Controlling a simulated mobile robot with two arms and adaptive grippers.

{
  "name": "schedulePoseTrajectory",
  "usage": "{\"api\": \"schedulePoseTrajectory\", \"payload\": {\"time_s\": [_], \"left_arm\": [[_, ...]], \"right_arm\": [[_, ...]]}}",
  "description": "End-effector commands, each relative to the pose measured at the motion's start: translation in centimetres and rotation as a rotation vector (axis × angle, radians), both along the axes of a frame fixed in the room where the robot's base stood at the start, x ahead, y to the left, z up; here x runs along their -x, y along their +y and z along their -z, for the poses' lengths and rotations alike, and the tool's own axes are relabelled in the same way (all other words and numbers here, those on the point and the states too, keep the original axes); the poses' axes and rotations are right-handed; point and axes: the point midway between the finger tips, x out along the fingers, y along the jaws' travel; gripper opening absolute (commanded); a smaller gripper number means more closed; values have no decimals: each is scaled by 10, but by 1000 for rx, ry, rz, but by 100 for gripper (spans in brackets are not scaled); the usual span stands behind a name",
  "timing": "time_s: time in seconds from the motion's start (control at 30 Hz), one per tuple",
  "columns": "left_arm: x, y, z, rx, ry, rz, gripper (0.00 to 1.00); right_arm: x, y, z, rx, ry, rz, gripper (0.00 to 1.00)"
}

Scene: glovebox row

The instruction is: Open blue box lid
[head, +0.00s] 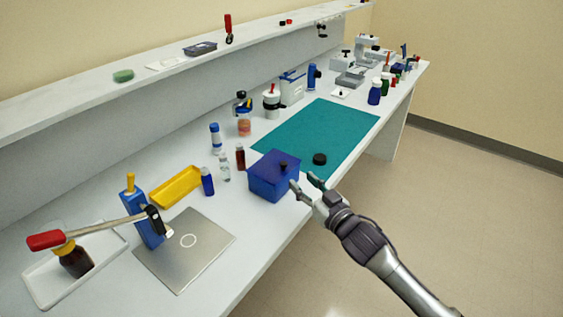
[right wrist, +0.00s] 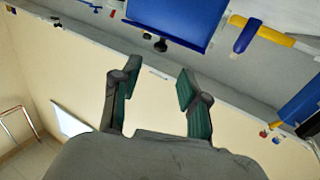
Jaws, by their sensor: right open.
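The blue box (head: 272,182) stands near the front edge of the bench, at the corner of a teal mat. Its lid (head: 268,163) lies flat on top and looks closed, with a small dark knob (head: 284,166). My right gripper (head: 305,184) is open and empty, just right of the box at its front side, apart from the knob. In the right wrist view the open fingers (right wrist: 158,75) have nothing between them, and a blue surface, seemingly the box (right wrist: 180,18), is cut off at the top edge. My left gripper is not in view.
The teal mat (head: 325,132) holds a black round piece (head: 319,159) close to my gripper. A dark red bottle (head: 240,157) and a blue bottle (head: 207,182) stand left of the box. A grey plate (head: 205,255) lies nearer. Open floor is at right.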

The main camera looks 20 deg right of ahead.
Motion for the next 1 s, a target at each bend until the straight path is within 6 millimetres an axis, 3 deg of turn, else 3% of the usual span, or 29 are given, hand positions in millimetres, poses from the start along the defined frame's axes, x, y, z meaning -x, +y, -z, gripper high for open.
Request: {"api": "schedulePoseTrajectory", "payload": {"time_s": [0.3,0.5,0.9,1.0], "left_arm": [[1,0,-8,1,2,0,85],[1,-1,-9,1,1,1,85],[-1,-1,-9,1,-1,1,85],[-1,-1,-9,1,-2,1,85]], "right_arm": [[-66,18,-2,-1,0,1,44],[-90,25,0,-1,0,1,44],[-97,27,0,0,1,0,44],[-97,27,0,0,1,0,29]]}}
